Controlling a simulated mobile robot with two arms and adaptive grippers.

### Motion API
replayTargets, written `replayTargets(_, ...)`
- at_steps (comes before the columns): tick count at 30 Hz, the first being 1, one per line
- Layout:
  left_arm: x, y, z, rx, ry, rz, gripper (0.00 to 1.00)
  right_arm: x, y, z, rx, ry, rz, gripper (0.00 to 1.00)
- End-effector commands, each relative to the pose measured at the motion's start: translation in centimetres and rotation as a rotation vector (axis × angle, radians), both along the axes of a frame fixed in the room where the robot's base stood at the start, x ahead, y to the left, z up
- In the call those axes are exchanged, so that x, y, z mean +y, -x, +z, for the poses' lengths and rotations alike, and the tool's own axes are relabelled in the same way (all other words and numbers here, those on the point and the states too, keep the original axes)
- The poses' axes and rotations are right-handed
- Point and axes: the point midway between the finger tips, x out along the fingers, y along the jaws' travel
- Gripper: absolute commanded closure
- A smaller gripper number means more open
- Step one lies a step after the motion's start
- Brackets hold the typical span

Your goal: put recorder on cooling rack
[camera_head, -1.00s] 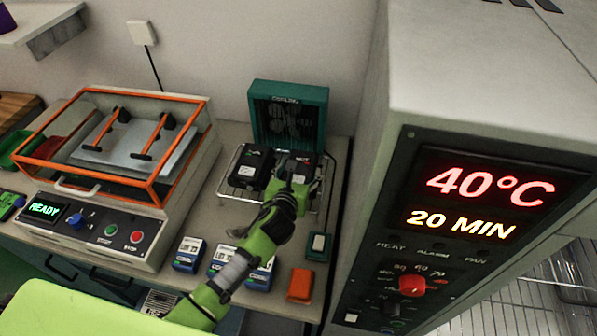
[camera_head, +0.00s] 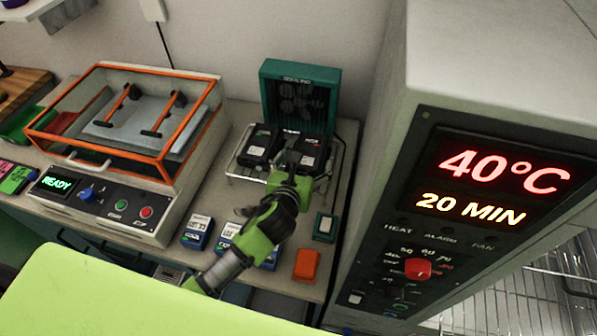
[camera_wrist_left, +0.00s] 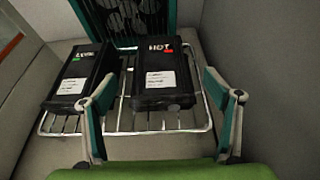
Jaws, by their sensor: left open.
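Two black recorders with white labels lie side by side on the wire cooling rack (camera_wrist_left: 120,121). The right recorder (camera_wrist_left: 161,82) reads "HOT" with a red mark. The left recorder (camera_wrist_left: 75,76) has a green mark; it also shows in the head view (camera_head: 260,147). A teal cooling fan unit (camera_head: 301,97) stands behind the rack. My left gripper (camera_head: 295,160) is at the front of the right recorder in the head view. In the left wrist view its fingers (camera_wrist_left: 163,120) are spread apart with nothing between them, in front of the right recorder. My right gripper is not seen.
An orange-framed chamber (camera_head: 125,125) reading "READY" stands left of the rack. Blue-and-white boxes (camera_head: 197,231), an orange block (camera_head: 306,265) and a teal-and-white item (camera_head: 324,227) sit in front. A tall oven (camera_head: 455,220) showing "40°C" and "20 MIN" bounds the right side.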

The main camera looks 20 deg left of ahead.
Motion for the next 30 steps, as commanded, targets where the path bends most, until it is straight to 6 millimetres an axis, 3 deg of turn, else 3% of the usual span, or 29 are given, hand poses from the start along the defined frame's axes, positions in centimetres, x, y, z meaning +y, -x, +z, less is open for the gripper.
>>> replayTargets(6, 0.0, 3.7, 1.4, 0.001, 0.0, -0.002, 0.18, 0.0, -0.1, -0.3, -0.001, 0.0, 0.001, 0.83)
replayTargets(12, 0.0, 5.5, 2.2, 0.001, -0.001, 0.0, 0.18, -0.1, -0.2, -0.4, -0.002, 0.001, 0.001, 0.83)
replayTargets(30, 0.0, 5.9, 2.4, 0.0, 0.0, 0.0, 0.18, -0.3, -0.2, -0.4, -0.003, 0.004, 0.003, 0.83)
